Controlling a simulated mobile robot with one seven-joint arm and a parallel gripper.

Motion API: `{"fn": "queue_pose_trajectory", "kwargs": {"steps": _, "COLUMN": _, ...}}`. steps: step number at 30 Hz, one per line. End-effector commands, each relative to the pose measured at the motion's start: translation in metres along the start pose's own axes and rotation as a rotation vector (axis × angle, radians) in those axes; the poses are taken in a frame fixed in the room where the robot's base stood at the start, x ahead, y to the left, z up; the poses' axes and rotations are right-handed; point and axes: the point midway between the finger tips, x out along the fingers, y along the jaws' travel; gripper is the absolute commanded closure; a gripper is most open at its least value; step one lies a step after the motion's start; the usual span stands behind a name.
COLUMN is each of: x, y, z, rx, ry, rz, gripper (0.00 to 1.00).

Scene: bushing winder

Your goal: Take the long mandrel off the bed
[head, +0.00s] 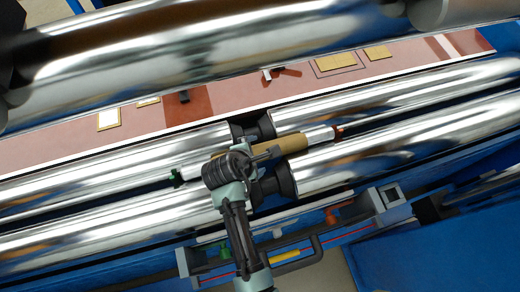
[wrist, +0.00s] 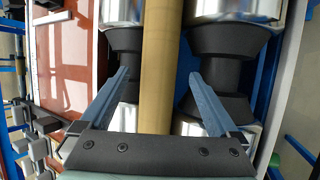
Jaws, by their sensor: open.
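The long mandrel has a tan-brown middle (head: 288,145) and shiny metal ends, with a green tip at left and a reddish tip at right. It lies lengthwise along the bed, between two polished rollers (head: 400,122). My gripper (head: 268,153) is over its middle, at the rollers' black necks, and my wrist hides part of it. In the wrist view the tan body (wrist: 160,50) runs straight up between the two blue-grey fingers of my gripper (wrist: 160,73). The fingers are spread, with a visible gap on each side. I cannot tell their height over it.
A large polished roller (head: 190,50) spans the top. Behind the bed is a red-brown panel (head: 215,100) with tan plates (head: 340,62) and small black parts. In front, a grey bracket (head: 390,205) and a dark bar with a yellow grip (head: 284,255) stand close to my arm.

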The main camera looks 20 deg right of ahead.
Motion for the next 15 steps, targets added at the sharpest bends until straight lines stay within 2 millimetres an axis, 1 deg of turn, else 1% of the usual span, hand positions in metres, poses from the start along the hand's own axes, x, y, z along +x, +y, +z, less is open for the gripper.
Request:
{"fn": "queue_pose_trajectory", "kwargs": {"steps": 4, "x": 0.017, "y": 0.001, "z": -0.001, "rx": 0.000, "ry": -0.001, "rz": -0.001, "gripper": 0.04}}
{"fn": "queue_pose_trajectory", "kwargs": {"steps": 7, "x": 0.026, "y": 0.001, "z": -0.002, "rx": 0.000, "ry": -0.001, "rz": -0.001, "gripper": 0.04}}
{"fn": "queue_pose_trajectory", "kwargs": {"steps": 11, "x": 0.032, "y": 0.001, "z": -0.002, "rx": 0.000, "ry": 0.000, "rz": 0.001, "gripper": 0.04}}
{"fn": "queue_pose_trajectory", "kwargs": {"steps": 15, "x": 0.032, "y": 0.001, "z": -0.002, "rx": 0.000, "ry": 0.000, "rz": 0.001, "gripper": 0.04}}
